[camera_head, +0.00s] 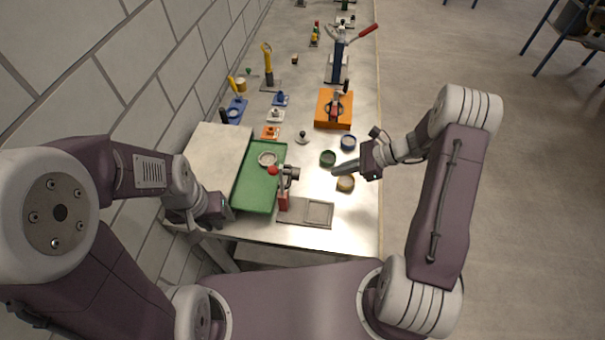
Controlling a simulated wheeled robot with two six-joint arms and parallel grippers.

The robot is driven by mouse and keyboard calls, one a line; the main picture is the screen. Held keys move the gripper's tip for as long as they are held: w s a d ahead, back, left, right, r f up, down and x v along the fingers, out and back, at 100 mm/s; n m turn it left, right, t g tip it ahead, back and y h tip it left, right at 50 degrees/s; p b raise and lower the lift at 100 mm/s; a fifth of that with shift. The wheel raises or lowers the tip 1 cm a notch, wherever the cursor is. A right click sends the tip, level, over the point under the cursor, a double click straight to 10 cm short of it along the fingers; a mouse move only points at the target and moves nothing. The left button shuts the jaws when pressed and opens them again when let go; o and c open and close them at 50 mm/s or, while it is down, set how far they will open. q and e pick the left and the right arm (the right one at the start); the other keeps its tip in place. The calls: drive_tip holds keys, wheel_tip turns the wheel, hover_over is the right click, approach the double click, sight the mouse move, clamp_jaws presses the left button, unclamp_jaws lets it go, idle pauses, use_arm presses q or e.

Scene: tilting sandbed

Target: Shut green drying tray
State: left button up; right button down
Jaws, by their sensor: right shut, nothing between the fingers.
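The green drying tray (254,192) lies on the left part of the table near its front edge, a flat rectangle with a raised rim. A pale round dish (267,159) is at its far end. A plain beige panel or box top (215,152) adjoins its left side; I cannot tell whether it belongs to the tray. My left gripper (229,212) is low beside the tray's near left corner; whether it touches the tray or is open is unclear. My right gripper (338,171) is shut and empty, over the table right of the tray.
A red-based stand with a red knob (283,198) stands against the tray's right side, with a grey plate (318,213) next to it. An orange block (333,108) stands further back. The tiled wall borders the table's left.

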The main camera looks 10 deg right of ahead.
sight(256, 173)
drive_tip(key=p+x, duration=0.2)
drive_tip(key=x, duration=0.6)
drive_tip(key=shift+a+f, duration=0.1)
drive_tip(key=shift+a, duration=0.15)
drive_tip(key=a+p, duration=0.1)
drive_tip(key=a, duration=0.1)
drive_tip(key=w+a+p, duration=0.1)
drive_tip(key=shift+a, duration=0.35)
drive_tip(key=shift+w+a+f, duration=0.1)
drive_tip(key=shift+w+a, duration=0.05)
drive_tip(key=shift+a, duration=0.3)
drive_tip(key=w+a+b, duration=0.1)
drive_tip(key=a, duration=0.3)
drive_tip(key=w+a+b, duration=0.1)
drive_tip(key=a+b, duration=0.1)
drive_tip(key=a, duration=0.2)
drive_tip(key=w+a+b, duration=0.1)
drive_tip(key=a+b, duration=0.1)
drive_tip(key=a, duration=0.2)
drive_tip(key=shift+w+a+f, duration=0.15)
drive_tip(key=shift+w+a, duration=0.05)
drive_tip(key=shift+a, duration=0.15)
drive_tip(key=shift+r, duration=0.25)
